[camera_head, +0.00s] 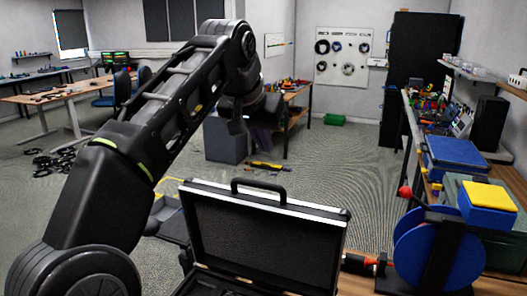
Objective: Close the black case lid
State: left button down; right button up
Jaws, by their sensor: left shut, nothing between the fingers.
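The black case (215,283) stands at the bottom centre of the head view, and only part of its base shows. Its lid (262,235) is open and stands raised, with a dark inner face and a silver rim. A black handle (258,186) is at the lid's top edge. My left arm rises from the left and bends down at its far end. My left gripper (237,125) is shut and empty, above and beyond the lid in the picture, apart from it. My right gripper is not in view.
A blue cable reel (425,248) stands right of the case. Blue boxes (455,152) and a yellow-lidded box (488,195) are on the right bench. A grey bin (225,140) and a workbench stand further back. Open floor lies behind the case.

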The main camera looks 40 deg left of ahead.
pick_arm(q)
send_over(266, 199)
jog(key=w+a, duration=0.1)
jog(key=w, duration=0.3)
notch_tip(266, 199, down, 7)
jog(key=shift+s+d+f+b, duration=0.15)
jog(key=shift+s+b, duration=0.1)
jog(key=shift+s, duration=0.4)
jog(key=shift+s+d+f+b, duration=0.15)
jog(key=shift+s+f+b, duration=0.1)
jog(key=shift+s, duration=0.4)
jog(key=shift+s+d+f+b, duration=0.15)
jog(key=shift+s+b, duration=0.1)
jog(key=shift+s, duration=0.4)
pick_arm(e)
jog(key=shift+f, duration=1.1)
